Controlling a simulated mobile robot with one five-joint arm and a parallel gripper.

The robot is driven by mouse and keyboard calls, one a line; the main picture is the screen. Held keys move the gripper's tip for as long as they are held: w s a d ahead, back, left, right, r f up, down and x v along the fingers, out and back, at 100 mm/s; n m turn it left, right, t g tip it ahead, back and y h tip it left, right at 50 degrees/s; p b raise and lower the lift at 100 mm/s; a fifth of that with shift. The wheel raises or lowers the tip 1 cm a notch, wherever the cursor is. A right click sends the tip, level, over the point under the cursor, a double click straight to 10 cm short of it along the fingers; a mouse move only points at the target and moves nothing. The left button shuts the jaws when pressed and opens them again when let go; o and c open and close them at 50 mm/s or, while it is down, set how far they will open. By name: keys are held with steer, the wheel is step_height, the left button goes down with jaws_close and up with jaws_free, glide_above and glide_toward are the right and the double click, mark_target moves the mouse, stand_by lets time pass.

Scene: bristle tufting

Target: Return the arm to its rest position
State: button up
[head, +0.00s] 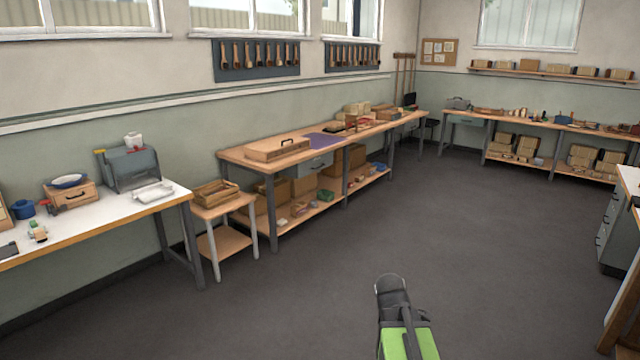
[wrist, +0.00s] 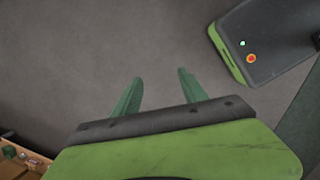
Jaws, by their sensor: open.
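My gripper (wrist: 160,80) shows in the wrist view with two green fingers apart and nothing between them. Below the fingers in that view is bare grey floor. In the head view my arm, green and black, rises from the bottom edge right of the middle, over open floor; the fingers cannot be made out there. A green and black part with a small orange spot, at the upper right of the wrist view, looks like my own base.
A white-topped bench (head: 130,208) stands at left, beside a small wooden stand (head: 226,240). A long wooden workbench (head: 235,156) runs along the wall. Another bench (head: 490,118) is at the back, and grey drawers (head: 612,235) stand at right. The middle floor (head: 400,215) is clear.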

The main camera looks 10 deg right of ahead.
steer(key=a+r+m+y+p, duration=0.1)
steer(key=a+m+y, duration=0.1)
steer(key=a+m, duration=1.1)
steer(key=shift+a+r+y+p, duration=0.3)
steer(key=shift+a+r+y, duration=0.1)
steer(key=shift+a, duration=2.6)
